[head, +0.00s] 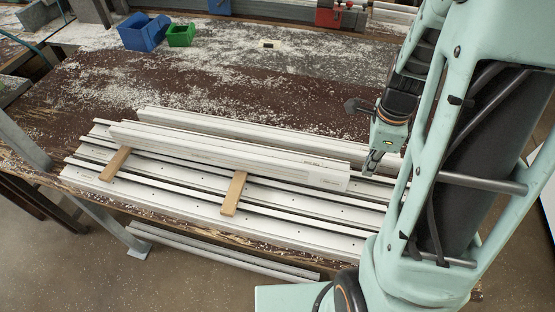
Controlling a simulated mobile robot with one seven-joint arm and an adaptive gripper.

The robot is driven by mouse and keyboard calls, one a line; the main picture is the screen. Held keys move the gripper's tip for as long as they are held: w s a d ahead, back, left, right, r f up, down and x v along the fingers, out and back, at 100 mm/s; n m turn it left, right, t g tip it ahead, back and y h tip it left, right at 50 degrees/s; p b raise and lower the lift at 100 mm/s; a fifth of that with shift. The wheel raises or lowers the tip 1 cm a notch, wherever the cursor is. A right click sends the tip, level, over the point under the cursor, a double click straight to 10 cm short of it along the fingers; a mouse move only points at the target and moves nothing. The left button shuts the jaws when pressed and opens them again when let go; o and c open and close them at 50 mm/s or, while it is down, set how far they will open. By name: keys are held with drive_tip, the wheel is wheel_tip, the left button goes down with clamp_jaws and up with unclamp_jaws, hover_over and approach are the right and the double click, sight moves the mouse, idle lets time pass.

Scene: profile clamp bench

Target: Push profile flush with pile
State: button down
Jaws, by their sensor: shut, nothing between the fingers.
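A long white profile (225,152) lies lengthwise on two wooden strips, a left one (115,163) and a right one (234,193). The strips rest across a pile of long white profiles (180,190) on the bench. My gripper (371,169) is shut and empty, pointing down just beyond the right end of the front profile. I cannot tell whether it touches that end. My arm hides the right ends of the pile and of the rear profile.
The brown bench top (250,85) is strewn with white chips and mostly clear behind the profiles. A blue bin (143,32) and a green bin (181,36) stand at the back left. A red device (337,16) stands at the back. Grey rails (220,250) lie below the bench front.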

sight(289, 159)
drive_tip(key=shift+f+b, duration=1.85)
drive_tip(key=shift+f, duration=0.3)
drive_tip(key=shift+w+a+r+p, duration=0.1)
drive_tip(key=shift+w+a+p, duration=0.05)
drive_tip(key=shift+a, duration=0.3)
drive_tip(key=shift+w+a+r+p, duration=0.1)
drive_tip(key=shift+w+a+p, duration=0.05)
drive_tip(key=shift+a, duration=0.25)
drive_tip(key=shift+w+a+p, duration=0.15)
drive_tip(key=shift+w+a, duration=0.35)
drive_tip(key=shift+a, duration=1.1)
drive_tip(key=shift+w+a+p, duration=0.2)
drive_tip(key=shift+w+a, duration=0.3)
drive_tip(key=shift+a, duration=1.05)
drive_tip(key=shift+w+a+p, duration=0.15)
drive_tip(key=shift+w+a, duration=0.35)
drive_tip(key=shift+a, duration=1.1)
drive_tip(key=shift+w+a+p, duration=0.35)
drive_tip(key=shift+w+a, duration=0.05)
drive_tip(key=shift+a, duration=0.75)
drive_tip(key=shift+w+a+p, duration=0.4)
drive_tip(key=shift+a, duration=0.75)
drive_tip(key=shift+w+a+p, duration=0.35)
drive_tip(key=shift+w+a, duration=0.05)
drive_tip(key=shift+a, duration=0.75)
drive_tip(key=shift+w+a, duration=0.15)
drive_tip(key=shift+a, duration=0.4)
drive_tip(key=shift+d, duration=0.1)
